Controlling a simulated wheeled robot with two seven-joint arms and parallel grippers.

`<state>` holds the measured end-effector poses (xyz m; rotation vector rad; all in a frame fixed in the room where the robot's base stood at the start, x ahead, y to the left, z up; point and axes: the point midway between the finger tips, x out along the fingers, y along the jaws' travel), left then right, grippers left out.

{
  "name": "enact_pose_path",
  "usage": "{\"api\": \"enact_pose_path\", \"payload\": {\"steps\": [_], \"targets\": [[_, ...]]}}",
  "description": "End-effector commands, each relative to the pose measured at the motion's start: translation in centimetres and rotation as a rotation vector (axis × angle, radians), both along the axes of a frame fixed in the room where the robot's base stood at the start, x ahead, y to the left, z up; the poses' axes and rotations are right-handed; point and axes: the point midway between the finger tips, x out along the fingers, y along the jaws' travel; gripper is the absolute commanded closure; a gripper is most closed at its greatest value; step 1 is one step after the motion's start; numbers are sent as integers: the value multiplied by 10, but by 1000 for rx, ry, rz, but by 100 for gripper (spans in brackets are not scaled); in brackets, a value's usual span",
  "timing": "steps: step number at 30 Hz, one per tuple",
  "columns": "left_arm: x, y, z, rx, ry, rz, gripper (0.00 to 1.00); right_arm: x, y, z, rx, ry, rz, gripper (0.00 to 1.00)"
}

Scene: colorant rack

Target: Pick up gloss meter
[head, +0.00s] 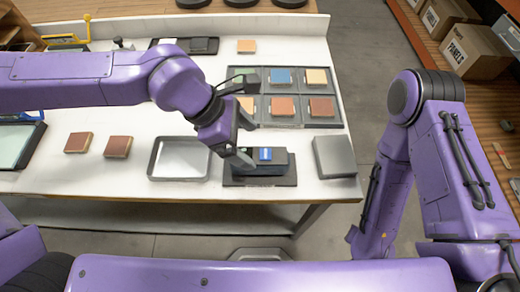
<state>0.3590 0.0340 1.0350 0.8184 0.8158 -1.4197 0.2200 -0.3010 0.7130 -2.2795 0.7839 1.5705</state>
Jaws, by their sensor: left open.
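The gloss meter (275,157) looks like a dark, low block with a small blue display on top. It rests on a black base plate (290,181) near the front edge of the white table. My left gripper (245,141) is open at the meter's left end, with its near fingertip close to the meter's top left corner. I cannot tell whether it touches. My left wrist and fingers hide part of that end. My right arm is folded at the right, and its gripper is out of the picture.
A dark rack (296,119) of coloured square panels lies just behind the meter. A metal tray (182,158) stands to its left and a grey box (334,156) to its right. Two brown tiles (118,146) (78,142) lie farther left, with bare table around them.

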Motion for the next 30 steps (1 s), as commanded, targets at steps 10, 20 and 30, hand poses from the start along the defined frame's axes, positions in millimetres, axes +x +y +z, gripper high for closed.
{"api": "enact_pose_path", "payload": {"steps": [10,20,30], "targets": [[-1,-25,-44,5,0,7,13,0,0,6,0,0,0,57],[0,-40,-67,0,0,8,13,0,0,5,0,0,0,57],[0,-40,-67,-1,-1,6,86,0,0,5,0,0,0,57]]}}
